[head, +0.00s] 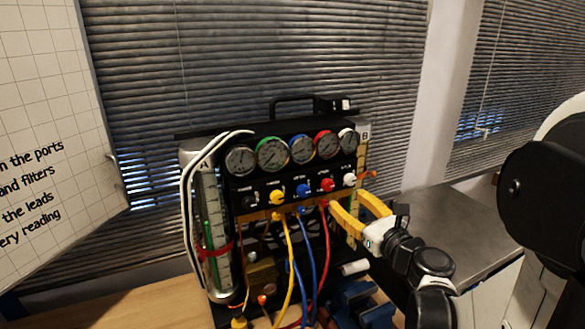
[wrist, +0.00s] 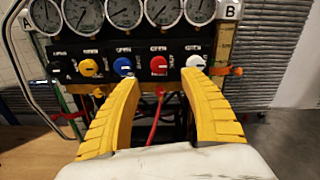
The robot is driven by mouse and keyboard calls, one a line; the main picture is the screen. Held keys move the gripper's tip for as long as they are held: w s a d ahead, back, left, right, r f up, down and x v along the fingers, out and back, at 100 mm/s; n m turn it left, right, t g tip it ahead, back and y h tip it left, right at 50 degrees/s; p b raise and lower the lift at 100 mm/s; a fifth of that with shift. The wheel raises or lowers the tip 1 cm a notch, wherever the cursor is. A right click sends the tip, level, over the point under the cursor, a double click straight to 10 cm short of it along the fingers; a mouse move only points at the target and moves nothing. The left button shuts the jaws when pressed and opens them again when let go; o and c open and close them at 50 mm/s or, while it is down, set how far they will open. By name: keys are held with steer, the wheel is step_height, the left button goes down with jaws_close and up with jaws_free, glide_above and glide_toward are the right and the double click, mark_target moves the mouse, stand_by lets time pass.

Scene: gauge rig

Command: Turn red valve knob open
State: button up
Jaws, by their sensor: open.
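The red valve knob (head: 327,185) is on the black panel of the gauge rig, between the blue knob (head: 303,190) and the white knob (head: 350,179). In the wrist view the red knob (wrist: 158,64) shows between and beyond my fingertips, with a light mark across its face. My gripper (head: 346,212) has yellow fingers and is open, just below and right of the red knob in the head view. In the wrist view my gripper (wrist: 164,80) has its fingers spread to either side, with nothing between them. The right fingertip overlaps the lower edge of the white knob (wrist: 195,62).
A yellow knob (head: 277,196) is left of the blue one. Several round gauges (head: 272,152) sit above the knobs. Yellow, blue and red hoses (head: 308,250) hang below the panel. A clear tube A (head: 212,235) stands at the rig's left. A metal counter (head: 450,225) is at right.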

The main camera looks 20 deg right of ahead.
mark_target(330, 186)
steer(key=w, duration=0.7)
steer(key=w+b, duration=0.1)
steer(key=w, duration=0.2)
steer(key=shift+w+a, duration=0.15)
steer(key=shift+a, duration=0.15)
steer(key=shift+c, duration=0.2)
jaws_close()
